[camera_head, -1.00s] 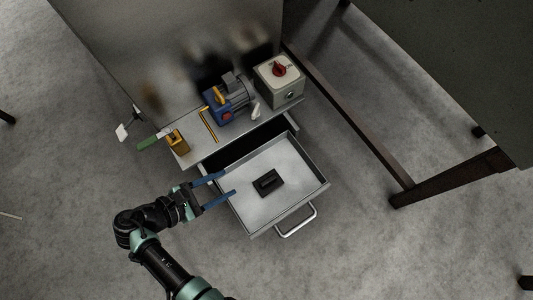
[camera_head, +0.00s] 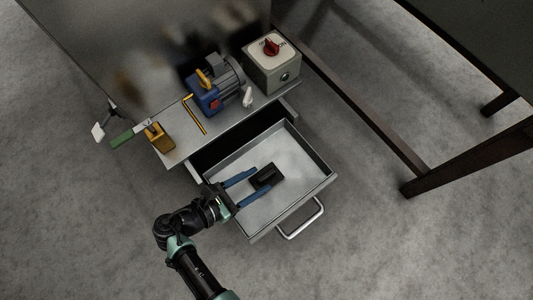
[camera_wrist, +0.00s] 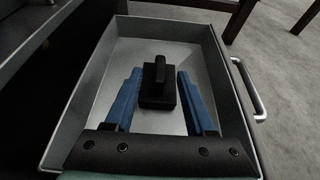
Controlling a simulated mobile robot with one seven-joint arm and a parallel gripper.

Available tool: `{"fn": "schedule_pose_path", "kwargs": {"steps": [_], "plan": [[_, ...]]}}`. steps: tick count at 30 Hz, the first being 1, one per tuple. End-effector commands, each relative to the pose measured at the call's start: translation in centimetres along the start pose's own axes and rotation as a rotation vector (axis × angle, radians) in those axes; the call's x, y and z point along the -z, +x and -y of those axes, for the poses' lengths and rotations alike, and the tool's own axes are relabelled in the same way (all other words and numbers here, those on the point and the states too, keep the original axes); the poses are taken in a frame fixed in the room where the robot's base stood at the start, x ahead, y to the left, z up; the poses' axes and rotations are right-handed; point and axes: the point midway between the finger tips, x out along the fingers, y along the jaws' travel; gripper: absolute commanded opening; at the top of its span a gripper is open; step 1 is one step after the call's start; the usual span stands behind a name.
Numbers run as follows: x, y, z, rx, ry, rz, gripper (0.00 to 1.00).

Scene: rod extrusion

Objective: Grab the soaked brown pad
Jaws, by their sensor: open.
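A small, very dark pad (camera_head: 266,176) with a raised grip on top lies in the open metal drawer (camera_head: 303,172). It looks nearly black rather than brown. In the wrist view the pad (camera_wrist: 158,101) sits in the middle of the drawer floor. My gripper (camera_head: 262,181) is open, with its two blue fingers pointing at the pad from the left. In the wrist view my gripper (camera_wrist: 160,72) has one finger on each side of the pad, with a gap on both sides. The fingers do not appear to touch it. Their exact height over the drawer floor is hard to tell.
The drawer has low walls and a front handle (camera_head: 301,220). On the worktop above stand a blue-and-grey motor (camera_head: 216,88), a switch box (camera_head: 272,64) with a red knob, a yellow block (camera_head: 160,137) and a yellow rod (camera_head: 194,114). The rest of the drawer floor is bare.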

Motion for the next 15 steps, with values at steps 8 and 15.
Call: {"fn": "schedule_pose_path", "kwargs": {"steps": [8, 15], "plan": [[0.3, 3.9, 0.1, 0.002, 0.001, 0.0, 0.55], [0.0, 4.3, 0.0, 0.0, 0.0, 0.001, 0.55]]}}
